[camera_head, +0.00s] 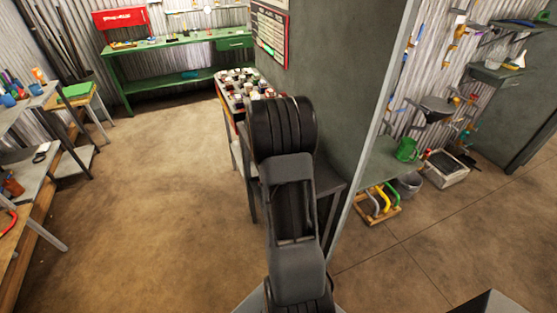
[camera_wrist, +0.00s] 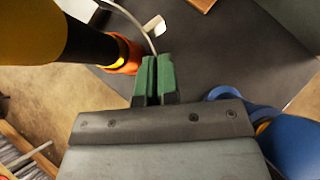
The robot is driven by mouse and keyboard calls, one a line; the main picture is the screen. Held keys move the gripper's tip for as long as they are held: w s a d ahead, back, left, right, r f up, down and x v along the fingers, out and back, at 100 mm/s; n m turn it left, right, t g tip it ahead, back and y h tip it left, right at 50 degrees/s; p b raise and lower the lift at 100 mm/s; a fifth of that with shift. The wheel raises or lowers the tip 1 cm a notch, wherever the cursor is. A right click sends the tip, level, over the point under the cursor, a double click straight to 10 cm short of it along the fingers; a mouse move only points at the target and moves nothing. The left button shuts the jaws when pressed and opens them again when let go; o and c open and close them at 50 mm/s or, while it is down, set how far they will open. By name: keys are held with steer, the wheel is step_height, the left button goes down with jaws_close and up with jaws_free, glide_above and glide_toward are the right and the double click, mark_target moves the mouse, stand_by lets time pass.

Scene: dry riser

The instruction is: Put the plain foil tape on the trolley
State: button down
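In the wrist view, my gripper (camera_wrist: 155,65) has its two green fingers together, with nothing clearly visible between them. It is over a dark flat top (camera_wrist: 210,55). I cannot pick out the plain foil tape in either view. A blue ring-shaped thing (camera_wrist: 222,93) is right of the fingers, partly hidden by my gripper body. In the head view my arm covers the middle and hides my gripper. A narrow stand (camera_head: 222,104) crowded with small jars and cans is behind my arm; I cannot tell whether it is the trolley.
In the wrist view, a yellow and black cylinder with an orange end (camera_wrist: 126,55) is close left of the fingers. A pale curved cable and white tag (camera_wrist: 154,27) lie beyond them. In the head view, a grey wall (camera_head: 335,80) stands right of my arm; floor (camera_head: 150,200) is open left.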

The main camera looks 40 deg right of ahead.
step_height(320, 180, down, 8)
steer(key=b, duration=0.2)
steer(key=shift+f+b, duration=0.2)
steer(key=shift+b, duration=0.1)
steer(key=c, duration=1.4)
jaws_free()
steer(key=shift+o, duration=0.2)
steer(key=shift+r, duration=0.1)
